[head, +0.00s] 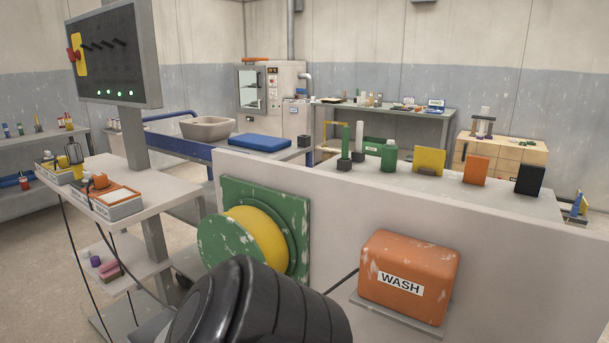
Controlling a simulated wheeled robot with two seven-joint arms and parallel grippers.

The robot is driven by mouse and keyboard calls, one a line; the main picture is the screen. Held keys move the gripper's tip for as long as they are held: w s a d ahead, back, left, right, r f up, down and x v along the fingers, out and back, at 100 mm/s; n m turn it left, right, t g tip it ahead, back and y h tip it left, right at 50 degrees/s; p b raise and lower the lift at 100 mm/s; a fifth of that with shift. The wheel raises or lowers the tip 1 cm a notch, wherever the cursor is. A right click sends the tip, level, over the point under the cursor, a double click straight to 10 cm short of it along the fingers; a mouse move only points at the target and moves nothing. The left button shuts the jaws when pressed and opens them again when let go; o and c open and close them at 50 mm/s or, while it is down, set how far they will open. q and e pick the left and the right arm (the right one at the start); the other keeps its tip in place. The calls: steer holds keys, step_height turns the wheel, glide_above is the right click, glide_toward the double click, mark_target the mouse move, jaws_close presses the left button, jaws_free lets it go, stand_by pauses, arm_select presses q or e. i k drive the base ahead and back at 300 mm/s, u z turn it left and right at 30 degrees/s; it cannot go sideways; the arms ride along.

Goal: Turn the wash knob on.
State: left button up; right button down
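An orange box (409,272) with a white "WASH" label (401,283) is fixed to the front of the pale low wall, over a small grey ledge. A dark cable runs from its left side toward the green and yellow round fitting (257,240), which is on a green square plate on the same wall. I cannot tell whether this fitting is the wash knob; no part is clearly marked as a knob. A black ribbed part of my arm covers the bottom centre and hides the fitting's lower edge. Neither gripper shows.
A dark control panel (116,60) with levers, a red handle (74,56) and green lights stands upper left. Below it, a cart top (150,183) carries small trays. Green, yellow, orange and black items stand behind the low wall (335,200). Floor shows at left.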

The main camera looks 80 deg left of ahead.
mark_target(88, 174)
steer(key=u, duration=3.6)
steer(key=k, duration=0.85)
steer(key=u, duration=0.65)
steer(key=i, duration=1.3)
steer(key=z, duration=0.7)
